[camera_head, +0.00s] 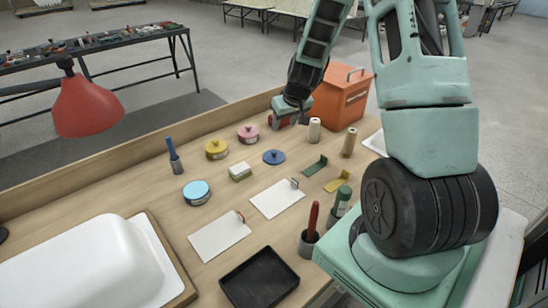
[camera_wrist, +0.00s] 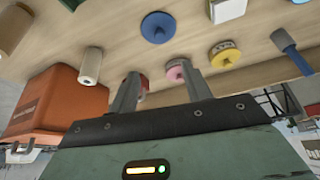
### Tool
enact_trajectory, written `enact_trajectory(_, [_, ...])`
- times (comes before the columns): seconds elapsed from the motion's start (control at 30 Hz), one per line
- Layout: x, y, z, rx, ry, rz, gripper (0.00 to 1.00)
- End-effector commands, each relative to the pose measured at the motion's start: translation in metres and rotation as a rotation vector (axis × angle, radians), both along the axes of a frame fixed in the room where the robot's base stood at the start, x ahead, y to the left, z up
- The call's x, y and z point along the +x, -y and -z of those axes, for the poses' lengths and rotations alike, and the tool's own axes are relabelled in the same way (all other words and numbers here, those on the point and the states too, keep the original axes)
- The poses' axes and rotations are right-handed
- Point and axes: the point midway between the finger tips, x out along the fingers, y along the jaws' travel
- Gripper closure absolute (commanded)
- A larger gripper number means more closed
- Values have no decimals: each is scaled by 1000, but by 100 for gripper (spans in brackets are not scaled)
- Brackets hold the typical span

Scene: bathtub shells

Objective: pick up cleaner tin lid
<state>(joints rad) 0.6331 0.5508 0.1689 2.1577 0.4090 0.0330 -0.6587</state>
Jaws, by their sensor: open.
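A flat blue lid with a raised knob (camera_head: 274,157) lies on the wooden bench; it also shows in the wrist view (camera_wrist: 158,28). A round tin with a light blue top (camera_head: 197,193) stands nearer the front. A yellow-topped tin (camera_head: 216,149) and a pink-topped tin (camera_head: 248,133) each have a knob on top. I cannot read which tin is the cleaner. My gripper (camera_head: 288,121) is open and empty above the back of the bench, beyond the blue lid. In the wrist view a red-topped tin (camera_wrist: 137,80) is partly hidden behind one finger.
An orange box (camera_head: 343,97) stands at the back right. A red lamp (camera_head: 87,106) hangs at left. A white tub shell (camera_head: 90,262), black tray (camera_head: 259,278) and white cards (camera_head: 277,199) occupy the front.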

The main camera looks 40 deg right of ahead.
Motion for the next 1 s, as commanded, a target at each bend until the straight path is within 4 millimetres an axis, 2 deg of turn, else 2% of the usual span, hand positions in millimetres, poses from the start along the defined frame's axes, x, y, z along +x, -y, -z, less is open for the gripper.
enact_trajectory(0.6, [38,9,88,3,-2,0,51])
enact_trajectory(0.73, [43,10,101,4,-1,0,51])
enact_trajectory(1.0, [48,12,113,3,-1,1,51])
